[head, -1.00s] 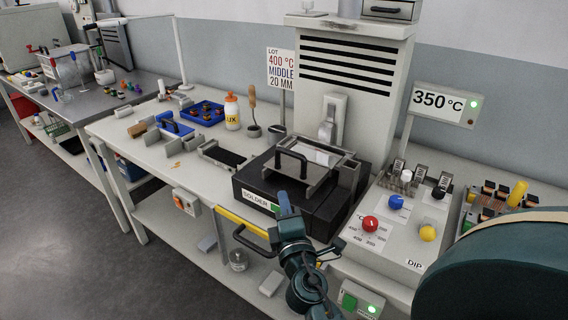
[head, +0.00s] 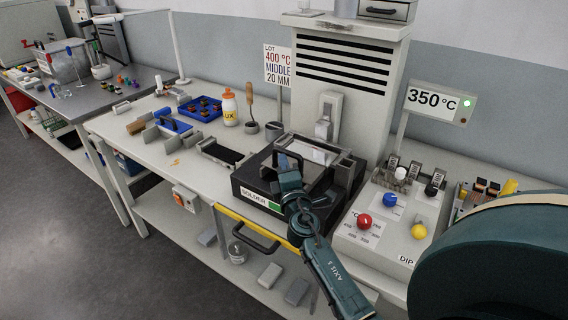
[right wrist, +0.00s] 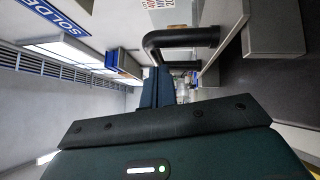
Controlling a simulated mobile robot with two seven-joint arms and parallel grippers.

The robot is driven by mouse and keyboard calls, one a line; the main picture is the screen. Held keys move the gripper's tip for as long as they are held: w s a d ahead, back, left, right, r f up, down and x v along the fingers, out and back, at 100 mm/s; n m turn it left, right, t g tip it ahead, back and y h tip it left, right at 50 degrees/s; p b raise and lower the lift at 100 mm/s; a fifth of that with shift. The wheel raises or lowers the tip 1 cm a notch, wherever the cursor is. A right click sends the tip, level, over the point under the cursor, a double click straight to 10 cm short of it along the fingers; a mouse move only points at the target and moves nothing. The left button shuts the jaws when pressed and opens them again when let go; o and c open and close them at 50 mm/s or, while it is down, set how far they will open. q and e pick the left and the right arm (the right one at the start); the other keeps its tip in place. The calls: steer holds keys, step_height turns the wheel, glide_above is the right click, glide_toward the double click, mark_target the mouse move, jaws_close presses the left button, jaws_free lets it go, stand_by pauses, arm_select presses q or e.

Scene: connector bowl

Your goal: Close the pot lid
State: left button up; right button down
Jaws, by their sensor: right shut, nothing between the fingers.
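The solder pot (head: 250,192) is a black box with a "SOLDER" label on its front. Its flat metal lid with a black handle (head: 281,157) lies over the left part of the opening, partly hidden by my gripper. A bright strip of the pot's inside (head: 313,155) shows to the right of the handle. My right gripper (head: 288,163) is shut and empty, in front of and just over the lid, beside the handle; contact cannot be told. In the right wrist view, the shut fingers (right wrist: 158,86) point toward a dark bent handle (right wrist: 180,38). My left gripper is not in view.
A control panel (head: 385,215) with coloured knobs stands to the right of the pot. A dark open tray (head: 222,153) lies to its left. A vent tower (head: 345,90) stands behind.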

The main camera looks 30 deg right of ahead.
steer(key=shift+d, duration=0.1)
steer(key=w+d, duration=0.1)
steer(key=d, duration=0.1)
steer(key=w+d+b, duration=0.1)
steer(key=d, duration=0.2)
steer(key=w+d+b, duration=0.1)
steer(key=d, duration=0.2)
steer(key=shift+w+f, duration=0.1)
steer(key=shift+w, duration=0.1)
steer(key=shift+w+d, duration=0.15)
steer(key=shift+d, duration=0.25)
steer(key=shift+d+r, duration=0.15)
steer(key=shift+r, duration=0.1)
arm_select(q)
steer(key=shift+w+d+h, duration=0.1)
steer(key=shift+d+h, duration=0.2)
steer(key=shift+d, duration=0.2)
arm_select(e)
steer(key=shift+r, duration=0.1)
